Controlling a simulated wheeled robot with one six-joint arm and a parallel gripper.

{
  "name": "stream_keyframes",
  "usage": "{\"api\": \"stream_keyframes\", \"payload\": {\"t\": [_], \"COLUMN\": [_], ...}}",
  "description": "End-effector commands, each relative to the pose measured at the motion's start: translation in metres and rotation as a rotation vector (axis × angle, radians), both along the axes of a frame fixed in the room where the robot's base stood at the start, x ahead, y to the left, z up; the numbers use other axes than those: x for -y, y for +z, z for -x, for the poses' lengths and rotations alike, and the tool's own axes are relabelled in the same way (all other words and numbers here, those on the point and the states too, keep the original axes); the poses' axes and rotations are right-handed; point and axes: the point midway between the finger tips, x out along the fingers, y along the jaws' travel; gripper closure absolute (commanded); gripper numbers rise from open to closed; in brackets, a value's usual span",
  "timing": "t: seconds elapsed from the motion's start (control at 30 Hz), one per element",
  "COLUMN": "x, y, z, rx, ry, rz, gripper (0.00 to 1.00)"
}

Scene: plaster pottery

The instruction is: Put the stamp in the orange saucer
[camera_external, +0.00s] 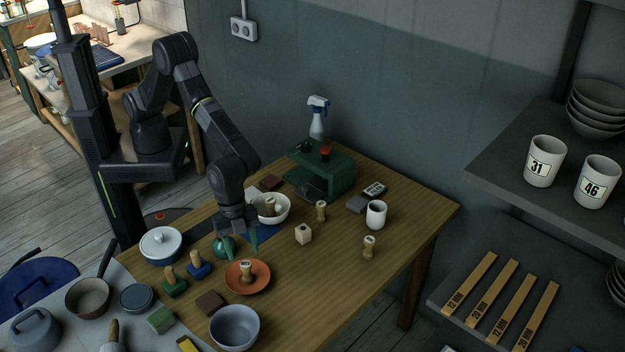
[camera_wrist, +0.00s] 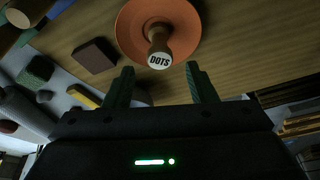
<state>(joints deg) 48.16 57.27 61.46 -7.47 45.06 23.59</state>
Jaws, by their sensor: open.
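The orange saucer (camera_external: 262,284) lies on the wooden table, in front of my gripper. A wooden stamp (camera_external: 246,270) stands in it. My gripper (camera_external: 238,246) is open, above the table just behind the saucer. In the wrist view its fingers (camera_wrist: 162,88) are apart with nothing between them, and the stamp shows just beyond the tips.
A green-based stamp (camera_external: 174,283) and a blue-based one (camera_external: 198,267) stand left of the saucer. A grey bowl (camera_external: 234,327) and brown block (camera_external: 210,303) are in front. A white bowl (camera_external: 284,213) holding a stamp is behind. The table's right front is clear.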

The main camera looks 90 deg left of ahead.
Motion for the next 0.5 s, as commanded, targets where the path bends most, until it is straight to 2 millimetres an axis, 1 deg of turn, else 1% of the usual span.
{"api": "stream_keyframes", "payload": {"t": [0.03, 0.1, 0.23, 0.37, 0.5], "x": [-0.003, -0.006, -0.01, -0.013, -0.014], "y": [0.01, 0.021, 0.037, 0.045, 0.047], "z": [0.001, 0.002, 0.004, 0.006, 0.006], "rx": [0.002, 0.002, 0.001, 0.0, 0.0], "ry": [0.0, 0.0, 0.0, 0.0, 0.0], "rz": [0.002, 0.001, 0.001, -0.001, -0.001], "gripper": [0.49, 0.49, 0.49, 0.49, 0.49]}}
